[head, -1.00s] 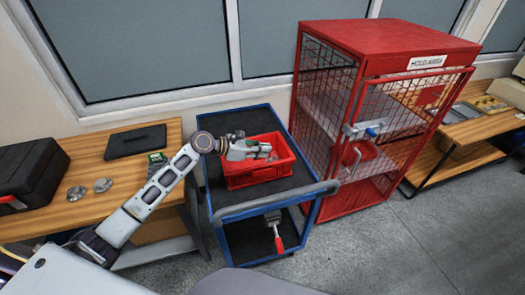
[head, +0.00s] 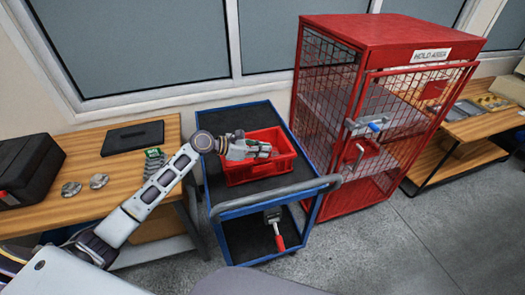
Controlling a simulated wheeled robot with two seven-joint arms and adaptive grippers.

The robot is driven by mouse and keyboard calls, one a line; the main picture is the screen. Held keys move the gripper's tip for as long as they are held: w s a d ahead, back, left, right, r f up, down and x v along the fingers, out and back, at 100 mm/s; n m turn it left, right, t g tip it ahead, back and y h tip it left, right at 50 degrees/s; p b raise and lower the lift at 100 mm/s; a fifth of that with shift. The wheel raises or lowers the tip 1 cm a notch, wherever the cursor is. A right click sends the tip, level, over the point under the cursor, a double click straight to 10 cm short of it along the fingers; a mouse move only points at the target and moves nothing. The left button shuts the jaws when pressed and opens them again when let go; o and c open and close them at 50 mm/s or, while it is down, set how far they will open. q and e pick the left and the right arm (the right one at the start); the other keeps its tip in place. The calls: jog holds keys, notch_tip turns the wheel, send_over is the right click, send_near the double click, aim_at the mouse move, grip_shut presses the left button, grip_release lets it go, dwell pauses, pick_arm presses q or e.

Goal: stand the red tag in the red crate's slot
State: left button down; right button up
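The red crate (head: 262,176) sits on the top shelf of a blue-framed cart in the head view. My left gripper (head: 268,150) reaches over the crate from the left, with its fingers pointing right across the crate's opening. The fingers are small here, and I cannot tell whether they are open or shut or hold anything. I cannot make out the red tag or the slot; the gripper covers part of the crate's inside. My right gripper is not in view.
A red mesh cage (head: 385,30) with a door stands close on the right. A wooden bench (head: 105,215) on the left holds a black case (head: 28,170), a black flat panel (head: 132,137) and metal discs (head: 98,181).

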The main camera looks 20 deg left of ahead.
pick_arm(q)
jog(key=shift+f+b, duration=0.9)
jog(key=shift+b, duration=0.1)
jog(key=shift+f, duration=1.05)
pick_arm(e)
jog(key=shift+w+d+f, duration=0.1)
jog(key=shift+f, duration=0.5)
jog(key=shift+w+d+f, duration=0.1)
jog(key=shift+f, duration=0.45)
pick_arm(q)
jog(key=shift+f, duration=0.2)
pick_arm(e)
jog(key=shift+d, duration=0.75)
pick_arm(q)
jog(key=shift+s, duration=0.1)
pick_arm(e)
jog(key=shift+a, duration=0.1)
